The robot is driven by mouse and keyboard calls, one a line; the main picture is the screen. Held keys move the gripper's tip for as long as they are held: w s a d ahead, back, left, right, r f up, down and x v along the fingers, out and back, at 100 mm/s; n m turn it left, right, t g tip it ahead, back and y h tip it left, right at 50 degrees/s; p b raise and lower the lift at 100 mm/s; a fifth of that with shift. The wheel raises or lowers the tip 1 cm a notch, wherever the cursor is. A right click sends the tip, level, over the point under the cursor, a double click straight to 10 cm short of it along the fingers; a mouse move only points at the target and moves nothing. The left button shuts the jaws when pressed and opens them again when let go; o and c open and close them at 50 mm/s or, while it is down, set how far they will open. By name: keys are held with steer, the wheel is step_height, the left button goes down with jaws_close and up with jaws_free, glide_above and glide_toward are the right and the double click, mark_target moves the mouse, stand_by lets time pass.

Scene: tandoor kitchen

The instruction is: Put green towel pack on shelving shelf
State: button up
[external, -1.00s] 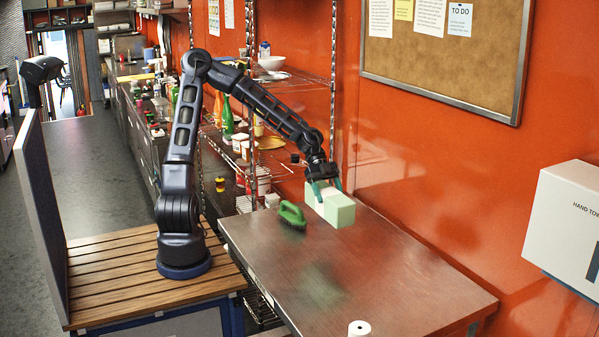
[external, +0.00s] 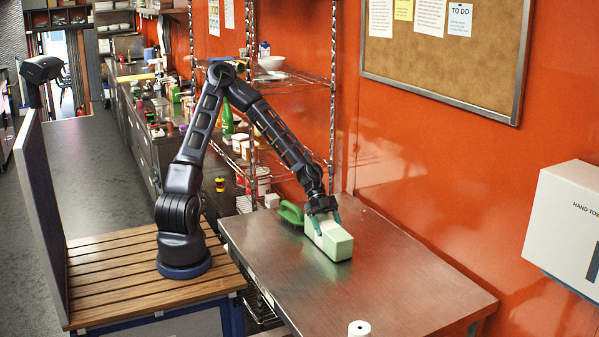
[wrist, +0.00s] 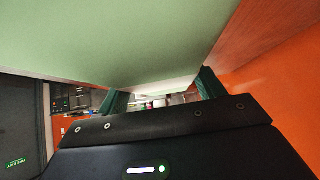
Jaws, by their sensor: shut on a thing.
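The pale green towel pack (external: 339,248), a long block with a white band, is at the far end of the metal table, low over or touching the top; I cannot tell which. My gripper (external: 323,222) comes from above and is shut on it, one teal finger on each side. In the wrist view the pack (wrist: 130,35) fills the upper part, beyond my gripper's fingers (wrist: 163,95). The wire shelving (external: 290,84) stands behind the table's far end. Its upper shelf holds a white bowl; lower levels hold bottles and tubs, partly hidden by my arm.
A green-handled brush (external: 290,212) lies on the table (external: 400,285) just left of the pack. A white roll (external: 359,329) stands at the near edge. The table's middle is clear. The orange wall (external: 430,170) with a towel dispenser (external: 575,225) borders the right side.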

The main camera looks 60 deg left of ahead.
steer(key=shift+f, duration=0.15)
steer(key=o, duration=1.3)
